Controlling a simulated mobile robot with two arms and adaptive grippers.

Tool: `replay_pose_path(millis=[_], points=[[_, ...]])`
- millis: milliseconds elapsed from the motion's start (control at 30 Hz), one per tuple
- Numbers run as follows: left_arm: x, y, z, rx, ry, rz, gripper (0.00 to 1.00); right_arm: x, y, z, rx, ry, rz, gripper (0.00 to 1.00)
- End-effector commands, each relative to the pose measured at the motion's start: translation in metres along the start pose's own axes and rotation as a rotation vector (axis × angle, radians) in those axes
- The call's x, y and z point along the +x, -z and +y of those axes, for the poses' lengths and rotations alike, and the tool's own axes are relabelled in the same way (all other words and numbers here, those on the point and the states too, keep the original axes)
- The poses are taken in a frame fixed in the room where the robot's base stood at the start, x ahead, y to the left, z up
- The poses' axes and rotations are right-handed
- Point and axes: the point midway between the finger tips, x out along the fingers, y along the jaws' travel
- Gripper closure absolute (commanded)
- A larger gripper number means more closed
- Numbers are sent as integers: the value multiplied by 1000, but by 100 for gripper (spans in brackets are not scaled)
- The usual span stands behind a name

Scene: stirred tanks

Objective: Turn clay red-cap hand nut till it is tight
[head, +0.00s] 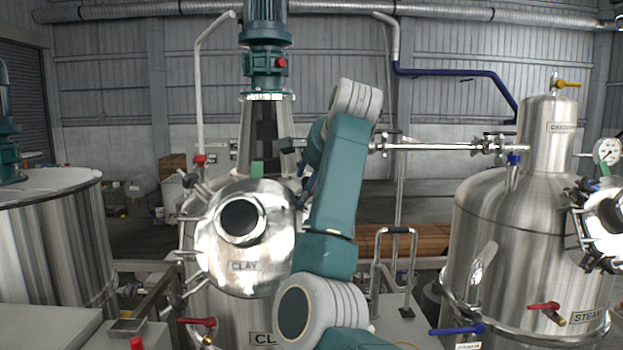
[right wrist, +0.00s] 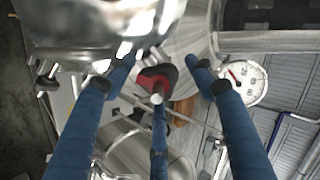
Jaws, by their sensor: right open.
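The clay tank's lid (head: 222,262), a shiny steel dome marked CLAY with a round sight glass, faces me in the head view, with several hand nuts around its rim. In the right wrist view a red cap (right wrist: 147,80) with a dark middle, likely the red-cap hand nut, shows between my fingertips. My right gripper (right wrist: 160,86) is open, its blue fingers spread around the cap; I cannot tell whether any finger touches it. In the head view my own teal arm hides most of this gripper and the lid's right edge. My left gripper is not in view.
A motor (head: 264,25) stands above the clay tank. A steel tank (head: 490,240) stands at the right, with red and blue valve handles low in front. Another large tank (head: 45,245) is at the left. A white gauge (right wrist: 246,83) is close to my right finger in the wrist view.

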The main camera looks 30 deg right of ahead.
Motion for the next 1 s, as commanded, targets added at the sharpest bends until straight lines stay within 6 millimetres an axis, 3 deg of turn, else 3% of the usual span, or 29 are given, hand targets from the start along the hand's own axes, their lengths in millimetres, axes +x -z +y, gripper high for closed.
replay_pose_path(millis=[100,300,533,1000], points=[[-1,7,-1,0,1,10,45,3,0,0,0,0,0,45],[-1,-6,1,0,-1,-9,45,4,0,0,0,0,0,45],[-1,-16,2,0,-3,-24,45,3,0,0,-1,0,0,90],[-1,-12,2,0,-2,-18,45,2,0,0,-117,-13,1,90]])
